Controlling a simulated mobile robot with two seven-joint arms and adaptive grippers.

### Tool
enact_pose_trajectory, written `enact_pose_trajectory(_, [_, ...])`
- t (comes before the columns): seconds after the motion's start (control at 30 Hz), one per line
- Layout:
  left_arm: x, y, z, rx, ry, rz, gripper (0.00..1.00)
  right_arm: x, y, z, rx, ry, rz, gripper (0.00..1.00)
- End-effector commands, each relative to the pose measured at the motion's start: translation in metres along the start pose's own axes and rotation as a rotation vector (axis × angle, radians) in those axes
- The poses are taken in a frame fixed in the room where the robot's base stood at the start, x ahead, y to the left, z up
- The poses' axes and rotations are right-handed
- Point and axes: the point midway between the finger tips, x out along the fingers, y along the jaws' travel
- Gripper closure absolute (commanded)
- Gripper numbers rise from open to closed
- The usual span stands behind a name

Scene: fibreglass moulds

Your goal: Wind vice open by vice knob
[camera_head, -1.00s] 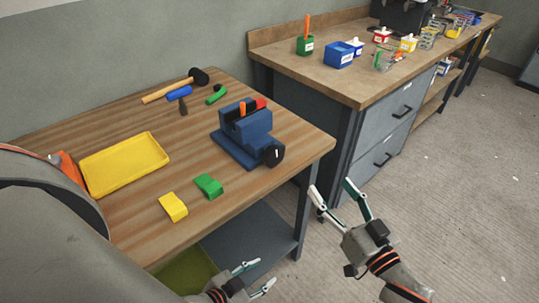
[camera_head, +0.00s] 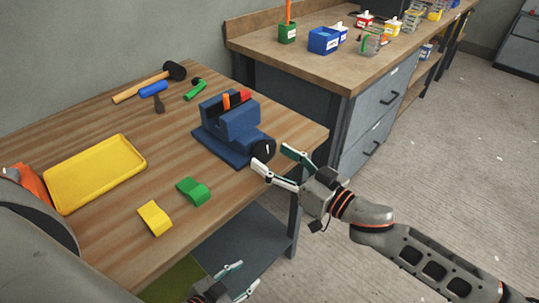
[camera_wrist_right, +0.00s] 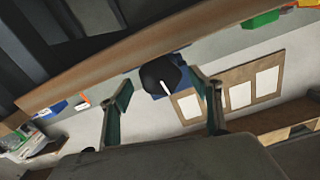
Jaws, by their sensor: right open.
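The blue vice (camera_head: 226,127) stands on the wooden workbench near its right edge. Its black round vice knob (camera_head: 263,149), with a white mark, faces right. An orange piece and a red piece show at the jaws. My right gripper (camera_head: 269,160) is open, its fingertips close to the knob. In the right wrist view the knob (camera_wrist_right: 161,76) lies ahead, between the open fingers (camera_wrist_right: 160,85); I cannot tell whether they touch it. My left gripper (camera_head: 238,279) is low at the bottom of the head view, below the bench top, fingers apart and empty.
The workbench (camera_head: 105,150) also holds a yellow tray (camera_head: 95,173), a yellow block (camera_head: 155,218), a green block (camera_head: 193,191), a hammer (camera_head: 150,82) and small tools. A second bench (camera_head: 300,72) with bins stands behind right. The floor at right is clear.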

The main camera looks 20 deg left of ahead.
Motion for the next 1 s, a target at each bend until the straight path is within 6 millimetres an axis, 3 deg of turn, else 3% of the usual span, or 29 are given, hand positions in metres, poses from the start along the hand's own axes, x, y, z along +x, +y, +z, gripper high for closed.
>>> enact_pose_trajectory(0.2, [0.001,0.000,0.007,0.004,-0.010,-0.002,0.60,0.019,0.000,0.001,0.000,0.000,0.000,0.37])
enact_pose_trajectory(0.5, [0.003,-0.005,0.004,0.008,-0.005,-0.008,0.60,0.021,0.000,0.000,-0.001,0.000,0.001,0.37])
enact_pose_trajectory(0.63, [0.004,-0.006,0.001,0.009,0.002,-0.010,0.60,0.021,0.000,0.000,-0.001,0.000,0.001,0.71])
enact_pose_trajectory(0.67, [0.004,-0.006,0.000,0.009,0.003,-0.010,0.60,0.021,0.000,0.000,-0.001,0.000,0.001,0.75])
enact_pose_trajectory(1.0, [0.003,-0.007,-0.006,0.007,0.010,-0.009,0.60,0.021,0.000,-0.001,-0.033,0.000,0.002,0.75])
